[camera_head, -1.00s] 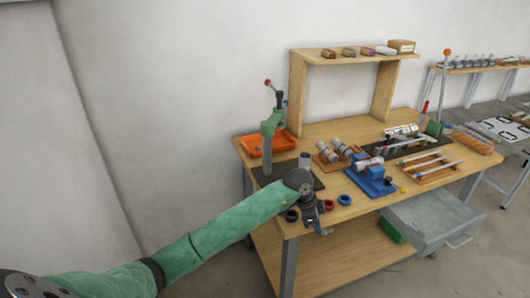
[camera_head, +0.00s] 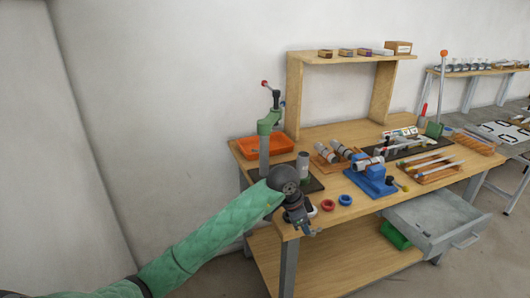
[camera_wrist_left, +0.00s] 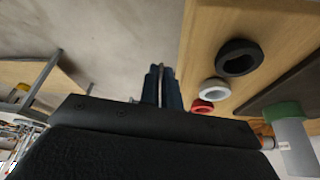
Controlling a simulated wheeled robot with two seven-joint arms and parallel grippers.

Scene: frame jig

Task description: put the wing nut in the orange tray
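The orange tray (camera_head: 252,153) lies at the table's back left, behind the green-and-grey stand. I cannot make out a wing nut in either view. My left gripper (camera_head: 310,233) is at the table's front left edge, low and well in front of the tray. In the left wrist view my left gripper (camera_wrist_left: 162,85) has its dark blue fingers close together, with a thin lighter strip between them. I cannot tell whether that strip is a held part or a gap. Bare floor shows past the fingertips. My right gripper is not in view.
Black (camera_wrist_left: 238,57), white (camera_wrist_left: 215,88) and red (camera_wrist_left: 203,106) rings lie on the table beside my left gripper. A blue fixture (camera_head: 370,182) sits mid-table. A grey drawer (camera_head: 440,228) stands open at the right.

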